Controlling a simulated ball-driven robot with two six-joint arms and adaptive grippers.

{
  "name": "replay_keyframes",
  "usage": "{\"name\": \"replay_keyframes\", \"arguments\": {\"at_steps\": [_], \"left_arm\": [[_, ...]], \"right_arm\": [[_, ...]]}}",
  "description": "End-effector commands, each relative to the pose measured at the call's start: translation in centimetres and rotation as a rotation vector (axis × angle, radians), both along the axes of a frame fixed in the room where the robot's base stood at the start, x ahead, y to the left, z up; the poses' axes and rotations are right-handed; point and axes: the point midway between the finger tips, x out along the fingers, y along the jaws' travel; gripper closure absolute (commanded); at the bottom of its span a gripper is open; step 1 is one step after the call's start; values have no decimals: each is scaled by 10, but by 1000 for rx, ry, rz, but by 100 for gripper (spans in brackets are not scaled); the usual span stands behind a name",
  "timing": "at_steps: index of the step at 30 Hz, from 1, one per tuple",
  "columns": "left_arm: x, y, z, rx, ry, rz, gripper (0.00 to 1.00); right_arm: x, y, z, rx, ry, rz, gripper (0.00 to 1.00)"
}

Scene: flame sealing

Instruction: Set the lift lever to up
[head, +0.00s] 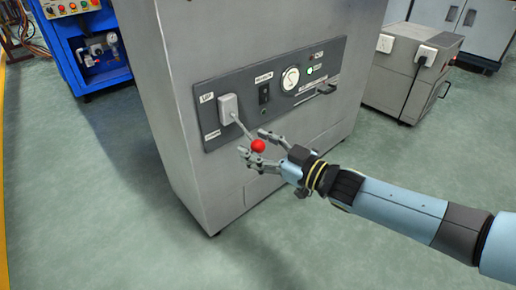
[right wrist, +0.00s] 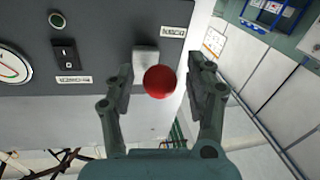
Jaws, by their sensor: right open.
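The lift lever is a thin rod ending in a red ball knob (head: 258,145). It comes out of a pale block (head: 229,108) at the left of the cabinet's dark panel and slants down and outward. My right gripper (head: 252,142) is open, with its fingers on either side of the knob. In the right wrist view the red knob (right wrist: 160,82) lies between the two open fingers (right wrist: 160,70), with a gap visible on each side. The rod is hidden behind the knob there. My left gripper is not in view.
The panel (head: 215,139) also carries a black switch (head: 264,94), a round gauge (head: 290,79) and a small handle (head: 326,89) at right. A grey box (head: 391,87) stands right of the cabinet and a blue machine (head: 92,52) behind left. The floor in front is clear.

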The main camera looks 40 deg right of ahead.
Motion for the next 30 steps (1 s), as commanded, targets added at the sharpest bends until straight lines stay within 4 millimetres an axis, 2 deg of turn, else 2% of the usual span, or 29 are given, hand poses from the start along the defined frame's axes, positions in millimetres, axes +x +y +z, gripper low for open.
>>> {"name": "replay_keyframes", "arguments": {"at_steps": [7,19,30], "left_arm": [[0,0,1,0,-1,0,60],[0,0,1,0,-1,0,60],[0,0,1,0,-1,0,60]], "right_arm": [[0,0,0,0,0,0,47],[0,0,0,0,0,0,99],[0,0,0,0,2,0,100]]}}
